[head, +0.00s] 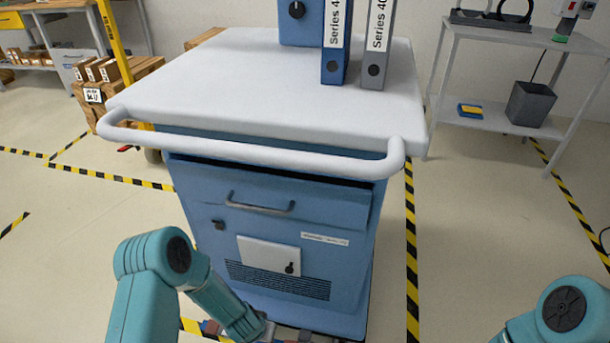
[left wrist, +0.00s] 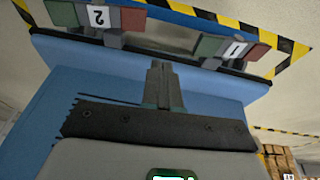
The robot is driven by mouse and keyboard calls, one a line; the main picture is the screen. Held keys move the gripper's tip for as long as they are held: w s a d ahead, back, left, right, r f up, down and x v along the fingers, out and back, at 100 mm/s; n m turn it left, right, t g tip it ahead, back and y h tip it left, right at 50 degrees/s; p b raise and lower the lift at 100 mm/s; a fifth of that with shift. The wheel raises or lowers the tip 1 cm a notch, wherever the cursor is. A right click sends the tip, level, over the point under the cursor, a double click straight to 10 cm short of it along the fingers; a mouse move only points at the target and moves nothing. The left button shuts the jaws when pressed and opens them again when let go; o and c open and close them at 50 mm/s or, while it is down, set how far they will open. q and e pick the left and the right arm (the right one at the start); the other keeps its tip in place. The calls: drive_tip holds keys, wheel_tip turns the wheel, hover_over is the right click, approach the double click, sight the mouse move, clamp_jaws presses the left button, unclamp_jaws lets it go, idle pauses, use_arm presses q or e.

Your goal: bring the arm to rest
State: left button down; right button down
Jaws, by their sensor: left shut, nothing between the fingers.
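My left arm comes in from the left in the head view, bent down in front of the blue cart (head: 345,265). My left gripper (head: 264,330) is low by the cart's base, at the bottom edge of that view. In the left wrist view its fingers (left wrist: 163,78) are shut with nothing between them, in front of the cart's blue front. Beyond them are pedals at the cart's base, a red and green pair marked 2 (left wrist: 97,16) and another marked 1 (left wrist: 235,48). Only a teal joint of my right arm shows at the lower right; its gripper is out of view.
The cart has a white top with a rail (head: 250,152), and a drawer handle (head: 260,208). Binders (head: 336,45) and a blue box (head: 299,22) stand on top. A grey shelf (head: 490,117) is at right, wooden boxes (head: 118,85) at left. Striped tape marks open floor.

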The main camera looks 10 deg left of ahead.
use_arm(q)
drive_tip(key=s+d+r+g+h, duration=0.2)
drive_tip(key=s+d+r, duration=0.15)
drive_tip(key=s, duration=0.45)
drive_tip(key=s+d+r+g+h, duration=0.1)
drive_tip(key=s+d+r, duration=0.25)
drive_tip(key=s, duration=0.55)
wheel_tip(320, 180, up, 26)
drive_tip(key=n+p, duration=0.2)
drive_tip(key=p, duration=2.4)
drive_tip(key=shift+w+d, duration=0.25)
drive_tip(key=shift+d, duration=0.15)
drive_tip(key=shift+f, duration=0.1)
